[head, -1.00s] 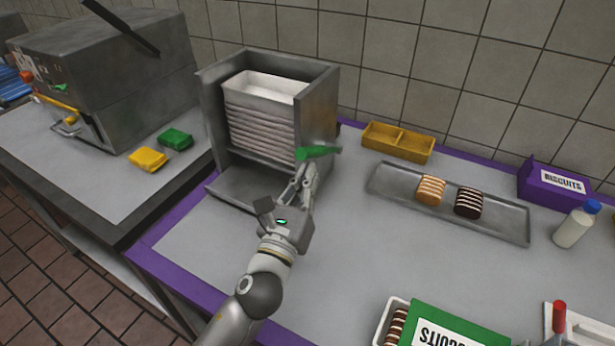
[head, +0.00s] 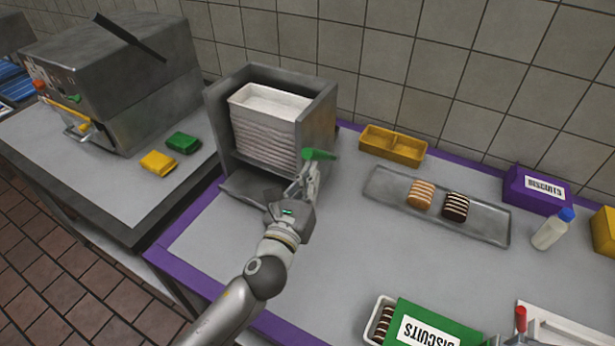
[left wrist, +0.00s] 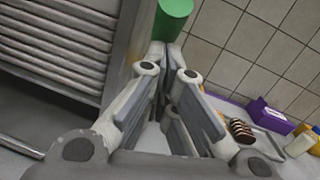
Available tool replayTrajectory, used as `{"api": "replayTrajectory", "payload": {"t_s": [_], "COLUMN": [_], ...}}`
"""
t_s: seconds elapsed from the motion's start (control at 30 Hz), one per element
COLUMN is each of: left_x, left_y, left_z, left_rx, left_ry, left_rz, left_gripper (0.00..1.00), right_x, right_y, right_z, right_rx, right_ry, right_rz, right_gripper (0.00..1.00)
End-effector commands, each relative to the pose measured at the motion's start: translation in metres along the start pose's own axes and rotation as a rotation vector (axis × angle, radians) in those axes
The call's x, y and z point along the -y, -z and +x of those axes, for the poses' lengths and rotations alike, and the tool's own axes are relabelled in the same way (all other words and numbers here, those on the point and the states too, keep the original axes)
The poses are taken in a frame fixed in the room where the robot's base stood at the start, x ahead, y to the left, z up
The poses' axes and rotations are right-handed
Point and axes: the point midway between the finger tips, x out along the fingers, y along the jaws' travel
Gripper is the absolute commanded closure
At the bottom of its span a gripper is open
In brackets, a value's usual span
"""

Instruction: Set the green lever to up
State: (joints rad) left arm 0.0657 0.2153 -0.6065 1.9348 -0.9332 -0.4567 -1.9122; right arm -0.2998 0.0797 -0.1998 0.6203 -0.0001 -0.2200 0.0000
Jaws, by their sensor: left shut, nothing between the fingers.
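The green lever (head: 318,154) sticks out at the right side of the grey metal dispenser (head: 322,120), which holds a stack of white trays (head: 265,125). In the head view it lies nearly level, its free end to the right. My left gripper (head: 312,172) is shut and empty, with its fingertips just below the lever. In the left wrist view, the green lever (left wrist: 173,14) shows at the top edge, just beyond the closed fingertips (left wrist: 166,50). I cannot tell whether they touch it. My right gripper is not clearly visible.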

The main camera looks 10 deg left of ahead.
Motion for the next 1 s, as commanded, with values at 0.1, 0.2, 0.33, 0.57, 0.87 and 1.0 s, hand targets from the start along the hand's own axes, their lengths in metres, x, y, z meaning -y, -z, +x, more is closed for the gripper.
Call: {"api": "replayTrajectory", "payload": {"t_s": [0.1,0.2,0.33,0.57,0.87,1.0], "left_x": [0.002,0.004,0.006,0.009,0.012,0.012], "left_y": [-0.013,-0.018,-0.026,-0.039,-0.046,-0.046], "left_z": [0.006,0.01,0.016,0.029,0.039,0.04], "left_rx": [0.003,0.004,0.005,0.005,0.004,0.004], "left_ry": [0.0,0.0,0.001,0.0,0.0,0.001], "left_rz": [0.0,0.0,0.0,0.001,0.0,-0.001], "left_gripper": [1.0,1.0,1.0,1.0,1.0,1.0], "right_x": [0.0,-0.001,-0.001,-0.001,-0.001,-0.001], "right_y": [0.002,0.002,0.003,0.004,0.005,0.005], "right_z": [-0.017,-0.025,-0.034,-0.05,-0.059,-0.06], "right_rx": [0.0,0.0,0.0,0.0,0.0,0.0], "right_ry": [0.0,0.0,0.0,0.0,0.0,0.0], "right_rz": [0.0,0.0,0.0,0.0,0.0,0.0], "right_gripper": [0.41,0.41,0.41,0.41,0.41,0.41]}}
